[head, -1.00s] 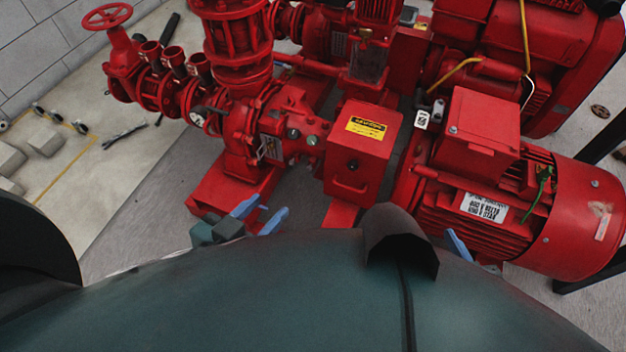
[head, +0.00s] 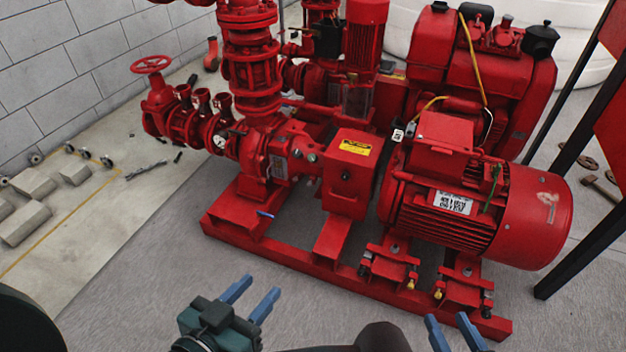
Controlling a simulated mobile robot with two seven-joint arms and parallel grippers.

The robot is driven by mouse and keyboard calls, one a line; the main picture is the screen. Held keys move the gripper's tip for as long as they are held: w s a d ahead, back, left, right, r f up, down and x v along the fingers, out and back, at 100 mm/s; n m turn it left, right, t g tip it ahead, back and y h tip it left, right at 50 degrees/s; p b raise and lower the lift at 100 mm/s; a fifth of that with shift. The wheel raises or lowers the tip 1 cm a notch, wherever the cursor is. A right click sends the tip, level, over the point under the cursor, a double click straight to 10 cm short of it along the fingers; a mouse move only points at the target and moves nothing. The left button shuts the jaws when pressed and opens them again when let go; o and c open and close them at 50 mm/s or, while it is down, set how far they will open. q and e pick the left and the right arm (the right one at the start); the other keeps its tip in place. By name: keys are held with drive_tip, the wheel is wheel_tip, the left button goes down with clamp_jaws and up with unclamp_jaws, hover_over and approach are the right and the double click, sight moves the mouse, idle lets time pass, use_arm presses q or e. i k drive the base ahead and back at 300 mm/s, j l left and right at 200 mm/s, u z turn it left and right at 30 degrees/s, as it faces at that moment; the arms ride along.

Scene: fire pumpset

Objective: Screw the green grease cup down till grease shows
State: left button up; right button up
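The red pumpset (head: 345,190) stands ahead of me. I cannot pick out the green grease cup for certain. Small greyish-green knobs (head: 312,157) sit on the pump's bearing housing, left of the red box with a yellow label. A thin green piece (head: 495,178) shows on the motor's right side, too small to identify. My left gripper (head: 264,284) is open and empty, in front of the base frame and apart from it. My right gripper (head: 446,316) is at the bottom edge, its two blue fingers apart and nothing seen between them.
The red base frame (head: 285,257) runs along the front, with brass-tipped fittings (head: 411,284) under the motor. A small blue item (head: 265,213) lies on the frame. Grey blocks (head: 33,183) lie at left. Dark posts (head: 580,151) stand at right. Floor at front left is clear.

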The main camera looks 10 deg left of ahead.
sight(312, 158)
drive_tip(key=i+j+z, duration=0.3)
drive_tip(key=i+j, duration=0.2)
drive_tip(key=j, duration=0.25)
drive_tip(key=i, duration=0.45)
